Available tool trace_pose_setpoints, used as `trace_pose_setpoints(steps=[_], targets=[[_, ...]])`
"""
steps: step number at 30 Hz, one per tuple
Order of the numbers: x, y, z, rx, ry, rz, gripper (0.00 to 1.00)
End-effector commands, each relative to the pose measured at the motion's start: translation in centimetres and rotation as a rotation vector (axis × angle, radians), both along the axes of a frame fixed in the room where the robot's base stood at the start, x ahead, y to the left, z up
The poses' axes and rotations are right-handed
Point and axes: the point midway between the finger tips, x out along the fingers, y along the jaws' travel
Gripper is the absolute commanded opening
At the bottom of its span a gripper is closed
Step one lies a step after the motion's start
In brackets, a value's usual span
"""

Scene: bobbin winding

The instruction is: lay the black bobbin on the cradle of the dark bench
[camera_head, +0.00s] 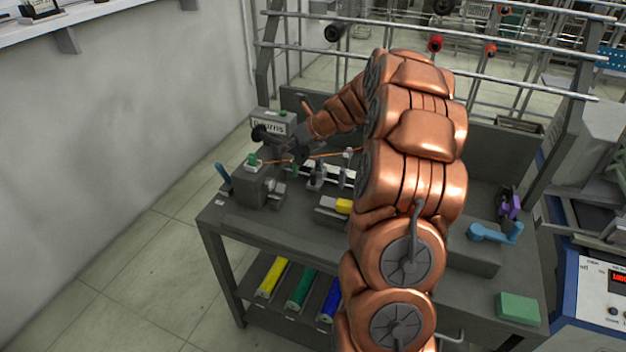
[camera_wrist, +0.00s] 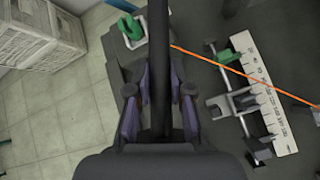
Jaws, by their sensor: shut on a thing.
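My gripper (camera_head: 291,147) reaches over the back left of the dark bench (camera_head: 290,238). In the wrist view its two fingers (camera_wrist: 160,112) are closed on a long black piece (camera_wrist: 158,50), which I take for the black bobbin. The piece extends forward past the fingertips. In the head view the bobbin (camera_head: 262,134) shows as a dark shape at the gripper's end, above the bench top. Grey brackets (camera_wrist: 232,104) stand right of the gripper beside a white scale; I cannot tell whether they are the cradle. My arm hides the bench's middle.
An orange thread (camera_wrist: 235,70) crosses over the bench. A green-topped grey block (camera_head: 256,180) stands at the left end. Yellow (camera_head: 271,279), green (camera_head: 301,287) and blue bobbins lie on the lower shelf. Blue (camera_head: 495,232) and green (camera_head: 518,307) items lie at the right.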

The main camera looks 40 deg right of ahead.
Motion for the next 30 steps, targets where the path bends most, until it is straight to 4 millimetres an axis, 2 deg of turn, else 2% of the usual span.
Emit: trace_pose_setpoints(steps=[1,4,9,12,18,30], targets=[[-1.4,-0.9,-0.4,0.004,0.002,0.050,0.00],[-4.0,-1.5,-2.4,0.004,0.002,0.154,0.00],[-6.8,-1.8,-6.2,0.007,0.002,0.251,0.00],[-7.9,-2.0,-7.5,0.003,0.000,0.287,0.00],[-8.7,-2.0,-8.4,-0.001,-0.001,0.318,0.00],[-8.7,-2.0,-9.9,0.002,-0.001,0.318,0.00]])
